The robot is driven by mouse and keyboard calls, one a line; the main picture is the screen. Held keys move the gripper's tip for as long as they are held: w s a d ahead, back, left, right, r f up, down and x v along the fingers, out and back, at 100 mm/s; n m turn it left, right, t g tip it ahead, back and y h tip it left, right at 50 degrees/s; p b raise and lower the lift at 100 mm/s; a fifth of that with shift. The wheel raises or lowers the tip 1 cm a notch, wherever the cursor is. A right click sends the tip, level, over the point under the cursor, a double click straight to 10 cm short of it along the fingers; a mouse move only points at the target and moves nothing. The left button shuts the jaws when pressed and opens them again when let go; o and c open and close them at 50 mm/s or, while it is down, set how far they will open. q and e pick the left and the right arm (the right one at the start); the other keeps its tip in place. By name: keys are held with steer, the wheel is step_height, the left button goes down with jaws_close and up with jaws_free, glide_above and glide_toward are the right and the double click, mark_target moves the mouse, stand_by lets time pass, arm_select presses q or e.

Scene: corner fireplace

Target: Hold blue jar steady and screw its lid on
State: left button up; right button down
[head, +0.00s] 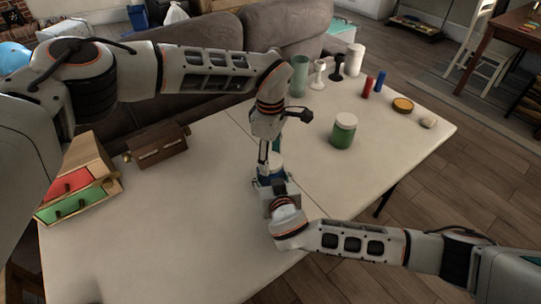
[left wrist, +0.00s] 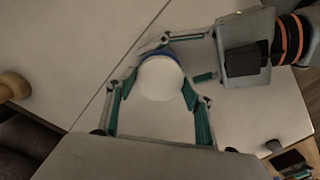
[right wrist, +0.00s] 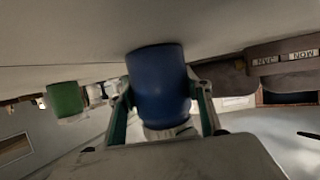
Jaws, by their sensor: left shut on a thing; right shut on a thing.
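The blue jar (right wrist: 158,80) stands upright on the table; it is mostly hidden by the grippers in the head view (head: 268,181). The white lid (left wrist: 160,78) sits at the jar's mouth, with a blue edge showing beside it in the left wrist view. I cannot tell how far it is threaded. My left gripper (head: 270,158) points down from above and is shut on the lid, one finger on each side. My right gripper (right wrist: 162,105) comes in low from the side and is shut on the jar's body. The right wrist view is upside down.
A green jar with a white lid (head: 343,133) stands to the right. Candlesticks, cylinders and a round tin (head: 402,104) stand at the far right end. A wooden chest (head: 157,148) and a box with red and green drawers (head: 70,203) sit left. The table (head: 150,240) is clear in front.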

arm_select(q)
steer(key=m, duration=1.3)
steer(key=o, duration=0.8)
steer(key=shift+o, duration=0.2)
step_height(320, 180, up, 12)
steer(key=shift+s, duration=0.1)
arm_select(e)
steer(key=c, duration=0.9)
jaws_free()
